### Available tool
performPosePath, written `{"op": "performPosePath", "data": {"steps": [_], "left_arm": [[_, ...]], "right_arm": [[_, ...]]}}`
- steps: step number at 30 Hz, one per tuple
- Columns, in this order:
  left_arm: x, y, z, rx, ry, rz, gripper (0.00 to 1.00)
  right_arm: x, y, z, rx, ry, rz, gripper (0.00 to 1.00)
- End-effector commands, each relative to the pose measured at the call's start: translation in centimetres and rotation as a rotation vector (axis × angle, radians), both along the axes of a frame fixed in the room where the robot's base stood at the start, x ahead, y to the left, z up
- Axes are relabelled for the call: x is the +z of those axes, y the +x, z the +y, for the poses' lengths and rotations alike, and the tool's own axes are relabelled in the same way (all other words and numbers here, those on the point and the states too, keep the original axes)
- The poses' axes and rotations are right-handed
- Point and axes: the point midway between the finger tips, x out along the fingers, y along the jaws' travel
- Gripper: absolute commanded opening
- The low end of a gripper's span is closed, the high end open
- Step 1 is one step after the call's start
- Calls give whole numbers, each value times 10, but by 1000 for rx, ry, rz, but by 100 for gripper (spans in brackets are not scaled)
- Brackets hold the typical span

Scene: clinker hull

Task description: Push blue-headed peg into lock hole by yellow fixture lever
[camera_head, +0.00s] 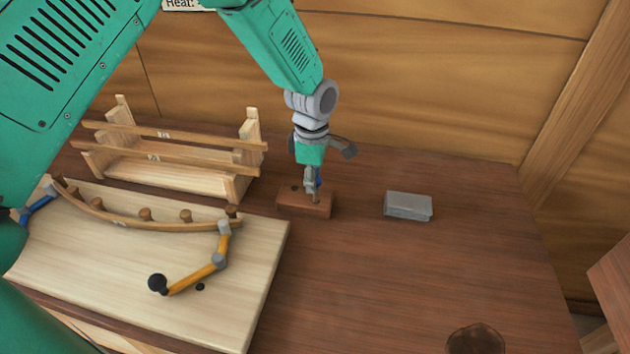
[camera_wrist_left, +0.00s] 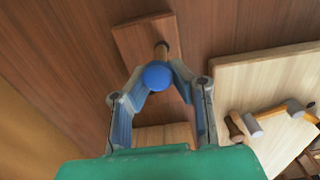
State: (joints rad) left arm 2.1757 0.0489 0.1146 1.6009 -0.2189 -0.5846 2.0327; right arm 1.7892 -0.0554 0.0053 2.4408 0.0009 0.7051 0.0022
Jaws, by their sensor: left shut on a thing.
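My left gripper (camera_head: 312,180) points down at a small brown wooden block (camera_head: 290,203) on the table. In the left wrist view its fingers (camera_wrist_left: 160,80) are closed around the blue-headed peg (camera_wrist_left: 157,76). The peg's wooden shaft shows beyond the head, against the block (camera_wrist_left: 138,38); I cannot tell how deep it sits in it. The yellow fixture lever (camera_head: 192,278), with a black knob, lies on the pale board (camera_head: 100,270). A small dark hole (camera_head: 200,287) is beside the lever. The lever also shows in the left wrist view (camera_wrist_left: 268,118). My right gripper is not in view.
A curved wooden strip (camera_head: 120,217) with several pegs lies along the board's back, by a blue lever (camera_head: 40,203) at left. A wooden rack (camera_head: 170,160) stands behind. A grey block (camera_head: 408,206) and dark round object (camera_head: 475,340) are at right. The table's front middle is clear.

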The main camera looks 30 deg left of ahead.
Motion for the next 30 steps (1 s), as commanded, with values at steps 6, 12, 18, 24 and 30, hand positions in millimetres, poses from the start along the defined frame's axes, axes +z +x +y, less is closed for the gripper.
{"op": "performPosePath", "data": {"steps": [6, 12, 18, 24, 30], "left_arm": [[0, -1, -2, 0, 6, 4, 0], [0, -1, -1, -1, 1, 1, 0], [6, 0, -1, -1, 0, 0, 0], [16, 0, 0, 1, 1, 1, 0], [26, -1, 0, -1, 3, 2, 0]], "right_arm": [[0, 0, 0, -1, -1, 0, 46], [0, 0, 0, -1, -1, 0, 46], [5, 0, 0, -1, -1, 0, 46], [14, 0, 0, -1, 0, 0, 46], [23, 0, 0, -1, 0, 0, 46]]}}
